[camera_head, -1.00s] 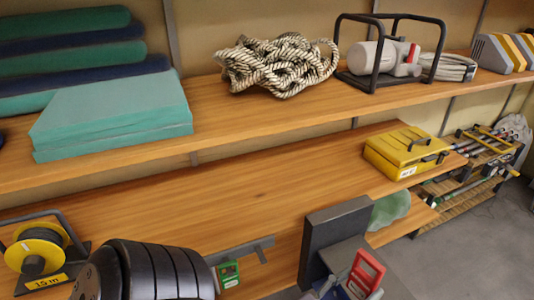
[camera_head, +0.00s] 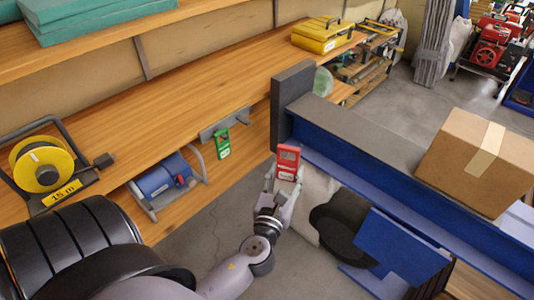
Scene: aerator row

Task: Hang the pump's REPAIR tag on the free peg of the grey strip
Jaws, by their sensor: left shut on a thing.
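My left gripper (camera_head: 284,174) is shut on a red tag (camera_head: 288,160) with a white label and holds it upright in the air. The label's writing is too small to read. The grey strip (camera_head: 209,134) is on the edge of the lower wooden shelf, up and to the left of the gripper. A green tag (camera_head: 223,146) hangs on it. The strip's right part, beside the green tag, bears no tag. The red tag is apart from the strip. A blue pump-like machine (camera_head: 158,181) in a grey frame sits below the shelf. My right gripper is not in view.
A dark upright block (camera_head: 290,100) and a long blue beam (camera_head: 400,185) stand just right of the held tag. A cardboard box (camera_head: 470,160) rests at the right. A yellow cable reel (camera_head: 42,165) is at left. Grey floor (camera_head: 215,215) shows below the strip.

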